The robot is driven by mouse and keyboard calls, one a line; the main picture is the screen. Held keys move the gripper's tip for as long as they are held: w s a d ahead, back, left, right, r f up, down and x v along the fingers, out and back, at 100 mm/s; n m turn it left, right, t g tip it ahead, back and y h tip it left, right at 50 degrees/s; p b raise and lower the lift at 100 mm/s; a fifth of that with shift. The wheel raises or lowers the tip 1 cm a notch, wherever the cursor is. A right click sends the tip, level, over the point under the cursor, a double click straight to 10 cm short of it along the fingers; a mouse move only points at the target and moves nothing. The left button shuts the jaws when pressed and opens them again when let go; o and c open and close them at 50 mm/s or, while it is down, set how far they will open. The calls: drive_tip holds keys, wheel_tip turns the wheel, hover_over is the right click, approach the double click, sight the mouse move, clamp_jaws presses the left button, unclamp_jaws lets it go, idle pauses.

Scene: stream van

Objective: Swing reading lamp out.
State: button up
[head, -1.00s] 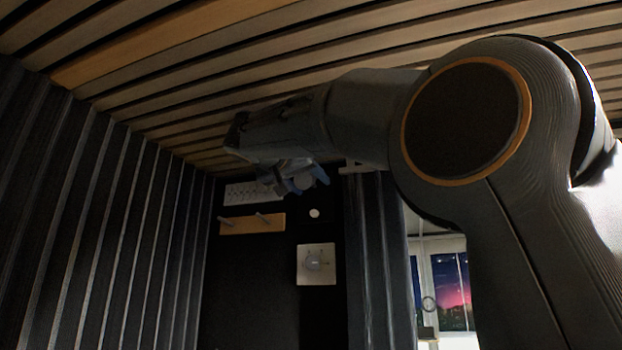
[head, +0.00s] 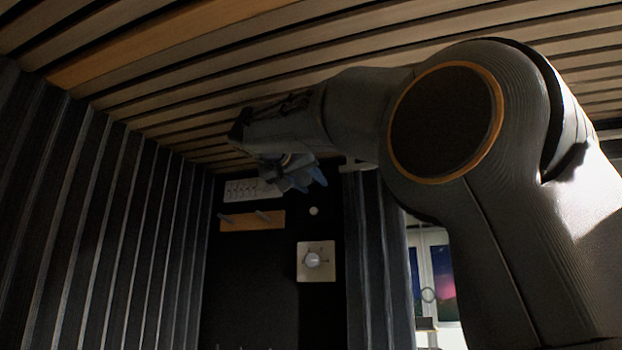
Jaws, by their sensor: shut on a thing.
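My gripper (head: 306,178) has blue fingers and is up near the ceiling, left of the picture's middle. Its fingers are shut on a small greyish thing, most likely the reading lamp. The fingers and my wrist hide most of it, so its shape and mount cannot be made out. No other reading lamp shows clearly.
Wooden ceiling slats (head: 150,75) run close above my arm. A dark ribbed wall (head: 110,220) stands at left. Behind my gripper are a white marked panel (head: 250,189), a wooden peg rail (head: 252,221) and a pale plate with a round knob (head: 316,261). A window (head: 443,280) is at right.

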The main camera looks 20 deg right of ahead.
idle(0.3)
drive_tip(key=o, duration=1)
drive_tip(key=shift+o, duration=0.2)
drive_tip(key=shift+s+a, duration=0.1)
drive_tip(key=b+v, duration=0.3)
drive_tip(key=v, duration=0.4)
drive_tip(key=shift+s+a+r, duration=0.15)
drive_tip(key=shift+s+r, duration=0.05)
drive_tip(key=shift+r, duration=0.1)
